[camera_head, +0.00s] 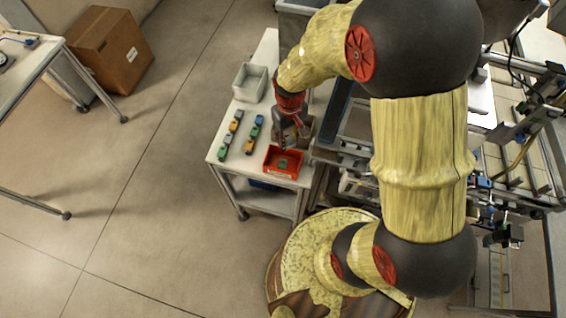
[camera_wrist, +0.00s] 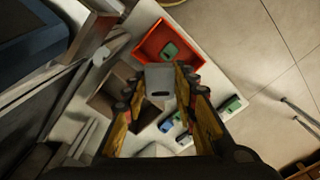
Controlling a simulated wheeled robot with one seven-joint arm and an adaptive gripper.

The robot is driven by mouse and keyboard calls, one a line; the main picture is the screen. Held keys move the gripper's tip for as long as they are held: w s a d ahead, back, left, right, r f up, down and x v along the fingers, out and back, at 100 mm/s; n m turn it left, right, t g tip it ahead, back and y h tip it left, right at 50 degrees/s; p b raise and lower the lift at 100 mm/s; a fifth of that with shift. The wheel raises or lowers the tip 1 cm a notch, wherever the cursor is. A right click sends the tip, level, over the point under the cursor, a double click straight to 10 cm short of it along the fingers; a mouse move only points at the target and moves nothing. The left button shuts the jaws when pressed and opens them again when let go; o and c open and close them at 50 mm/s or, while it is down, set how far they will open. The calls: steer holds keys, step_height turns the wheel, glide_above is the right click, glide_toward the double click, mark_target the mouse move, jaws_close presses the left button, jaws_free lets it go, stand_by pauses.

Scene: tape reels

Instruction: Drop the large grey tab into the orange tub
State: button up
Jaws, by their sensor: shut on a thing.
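My gripper (camera_wrist: 160,82) is shut on the large grey tab (camera_wrist: 160,75), a flat grey piece with a dark slot, held between the fingertips. In the head view my gripper (camera_head: 291,136) is above the white table, just behind the orange tub; the tab is hard to make out there. The orange tub (camera_head: 269,172) is an open tray at the table's front right edge. It also shows in the wrist view (camera_wrist: 143,51), just beyond the held tab. A green piece (camera_wrist: 170,49) lies in the tub.
The white table (camera_head: 230,142) holds two rows of small coloured pieces (camera_head: 236,127) left of the tub and a pale bin (camera_head: 242,92) behind. A brown open box (camera_wrist: 103,101) is beside my fingers. Machine framing (camera_head: 350,150) stands close on the right.

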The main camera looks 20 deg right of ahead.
step_height(320, 180, down, 5)
steer(key=b, duration=0.2)
steer(key=shift+w+r+b, duration=0.1)
steer(key=shift+r+b, duration=0.05)
steer(key=shift+b, duration=0.25)
steer(key=o, duration=0.9)
steer(key=shift+r, duration=0.1)
step_height(320, 180, up, 12)
steer(key=shift+f, duration=0.1)
stand_by(0.4)
